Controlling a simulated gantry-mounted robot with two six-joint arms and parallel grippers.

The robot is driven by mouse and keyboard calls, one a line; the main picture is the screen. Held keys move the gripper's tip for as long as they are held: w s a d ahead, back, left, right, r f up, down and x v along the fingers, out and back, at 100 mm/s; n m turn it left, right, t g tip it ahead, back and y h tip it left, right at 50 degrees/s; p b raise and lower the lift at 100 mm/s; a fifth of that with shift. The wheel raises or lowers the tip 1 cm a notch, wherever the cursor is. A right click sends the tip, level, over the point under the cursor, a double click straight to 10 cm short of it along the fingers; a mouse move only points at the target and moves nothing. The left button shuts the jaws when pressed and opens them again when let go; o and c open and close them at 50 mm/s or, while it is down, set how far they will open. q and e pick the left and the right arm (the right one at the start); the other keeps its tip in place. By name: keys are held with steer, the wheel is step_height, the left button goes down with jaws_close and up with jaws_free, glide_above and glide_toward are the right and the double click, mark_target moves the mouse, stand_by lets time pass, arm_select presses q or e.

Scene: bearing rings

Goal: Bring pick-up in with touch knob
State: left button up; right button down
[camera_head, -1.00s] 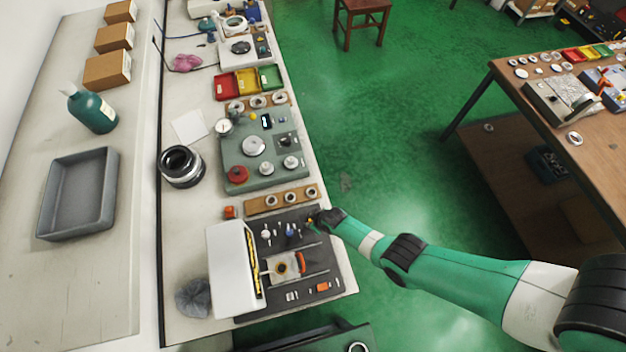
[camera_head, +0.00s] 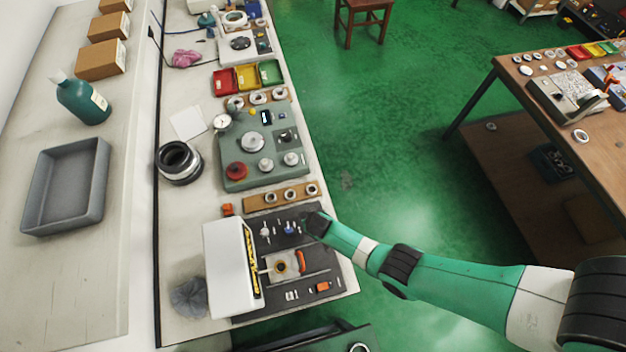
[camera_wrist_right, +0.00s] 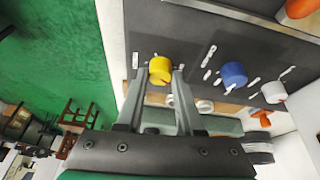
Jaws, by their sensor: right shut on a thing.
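A dark instrument panel (camera_head: 318,275) lies at the front of the bench, with a white housing (camera_head: 228,268) on its left. Yellow, blue and white knobs stand in a row on it. My right gripper (camera_wrist_right: 166,76) is shut on the yellow knob (camera_wrist_right: 160,69), its fingers on either side. In the head view, my right gripper (camera_head: 304,222) covers most of that knob. The blue knob (camera_wrist_right: 233,74) and white knob (camera_wrist_right: 274,92) stand apart to the right in the wrist view. A ring sits in a holder (camera_head: 281,266) beside an orange part (camera_head: 301,262). I cannot make out the pick-up clearly.
A wooden strip with several rings (camera_head: 271,199) lies just behind the panel. A grey-green gauge unit (camera_head: 250,173) stands behind it. A small orange block (camera_head: 227,210) and a grey cloth (camera_head: 190,298) lie nearby. Green floor is free to the right.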

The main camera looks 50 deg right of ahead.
steer(key=shift+f+m+g+h+b, duration=0.1)
steer(key=shift+m+g+h+b, duration=0.25)
steer(key=shift+m, duration=0.55)
steer(key=m+g, duration=0.1)
steer(key=m, duration=0.2)
steer(key=shift+w+a+m+h, duration=0.1)
steer(key=shift+m+h, duration=0.15)
steer(key=shift+m, duration=0.05)
steer(key=shift+m+g+b, duration=0.45)
steer(key=shift+m+b, duration=0.15)
steer(key=shift+m, duration=0.6)
steer(key=c, duration=0.5)
jaws_free()
steer(key=shift+c, duration=0.2)
